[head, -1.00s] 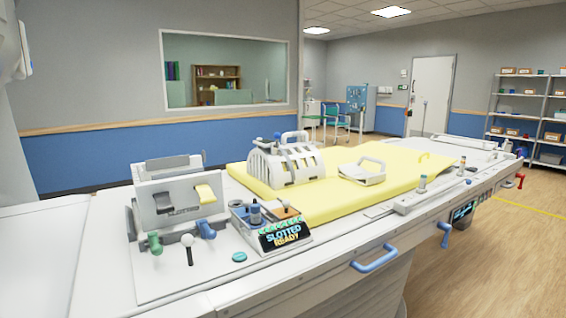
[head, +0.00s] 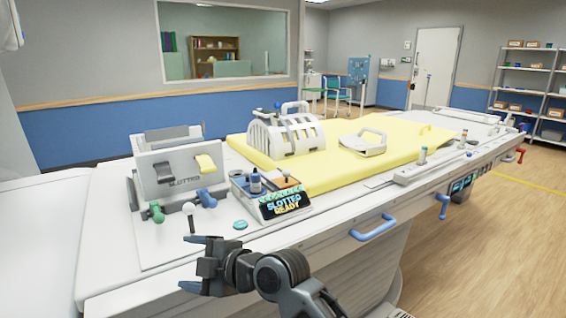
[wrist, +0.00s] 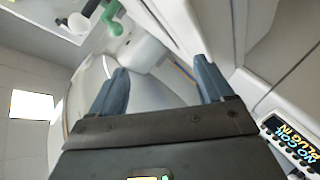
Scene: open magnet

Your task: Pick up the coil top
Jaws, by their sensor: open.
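A white ribbed, arched coil piece (head: 284,137) with a loop handle on top sits on the yellow mat (head: 335,178) in the head view. It looks like the coil top. Next to it on the mat lies a flat white piece with a handle (head: 362,148); I cannot tell for certain which one the task means. My gripper (head: 192,264) is at the near side of the table, low and left of both pieces and well apart from them. It is open and empty. In the wrist view my gripper (wrist: 160,72) shows its two spread fingers, with neither coil piece between them.
A white slotted box (head: 180,170) with green and blue handles stands at the left of the table. A blue rail handle (head: 373,228) juts from the near edge. A small teal disc (head: 240,225) lies near that edge.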

